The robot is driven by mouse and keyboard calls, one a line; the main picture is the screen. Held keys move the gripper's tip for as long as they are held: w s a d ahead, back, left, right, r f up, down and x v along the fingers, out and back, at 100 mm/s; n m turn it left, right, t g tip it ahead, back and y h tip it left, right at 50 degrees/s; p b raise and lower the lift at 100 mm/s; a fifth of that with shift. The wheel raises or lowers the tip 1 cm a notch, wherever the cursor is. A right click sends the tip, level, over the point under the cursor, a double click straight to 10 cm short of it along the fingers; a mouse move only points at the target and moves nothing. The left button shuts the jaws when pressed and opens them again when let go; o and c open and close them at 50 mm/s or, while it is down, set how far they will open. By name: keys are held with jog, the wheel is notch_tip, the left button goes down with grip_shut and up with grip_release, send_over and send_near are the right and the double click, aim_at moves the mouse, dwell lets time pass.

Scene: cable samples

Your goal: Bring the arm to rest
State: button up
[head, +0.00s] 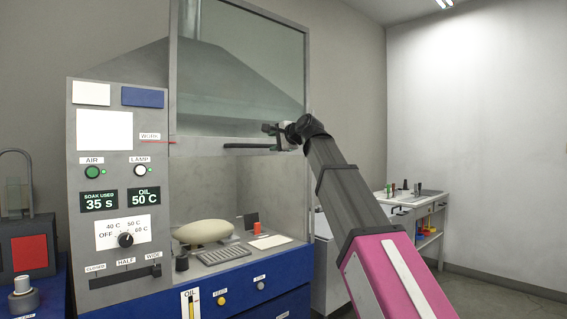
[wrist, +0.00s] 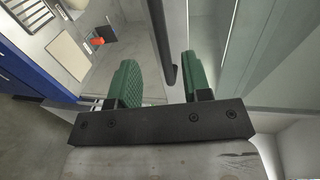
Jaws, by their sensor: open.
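My arm reaches up from the lower right in the head view, and my gripper (head: 277,137) is at the lower edge of the fume hood's glass sash (head: 240,65). The sash is raised, its lower edge near the red line labelled WORK. A dark bar handle (head: 245,146) runs along that edge. In the wrist view my gripper (wrist: 161,78) has its two green fingers apart. The end of the dark handle (wrist: 165,45) shows between them, with gaps on both sides. I cannot tell its exact depth relative to the fingertips.
A control panel (head: 120,190) with knobs and displays stands left of the hood opening. Inside are a pale oval object (head: 203,231), a grey rack (head: 221,255) and a red-topped item (head: 257,229). A white bench (head: 415,197) stands at the right. The floor at right looks clear.

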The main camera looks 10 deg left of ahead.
jog(key=w+d+f+n+g+h, duration=0.15)
jog(key=d+f, duration=0.45)
jog(key=f, duration=0.8)
jog(key=w+d+f+n+g+h, duration=0.1)
jog(key=d+f+h, duration=0.3)
jog(key=f, duration=1.1)
jog(key=w+d+f+n+g+h, duration=0.15)
jog(key=d+f, duration=0.55)
jog(key=f, duration=0.7)
jog(key=s+d+f+n+g+h, duration=0.1)
jog(key=s+d+f+g, duration=0.1)
jog(key=s+d+f, duration=0.5)
jog(key=s+d+f+n+g+h, duration=0.1)
jog(key=s+d+f, duration=0.5)
jog(key=f, duration=1)
jog(key=s+d+f+n+g+h, duration=0.2)
jog(key=s+d+f+g+h, duration=0.1)
jog(key=s+d+f, duration=0.4)
jog(key=s+f, duration=0.3)
jog(key=f, duration=0.2)
jog(key=shift+d+f, duration=0.2)
jog(key=shift+d, duration=0.15)
jog(key=shift+s, duration=0.1)
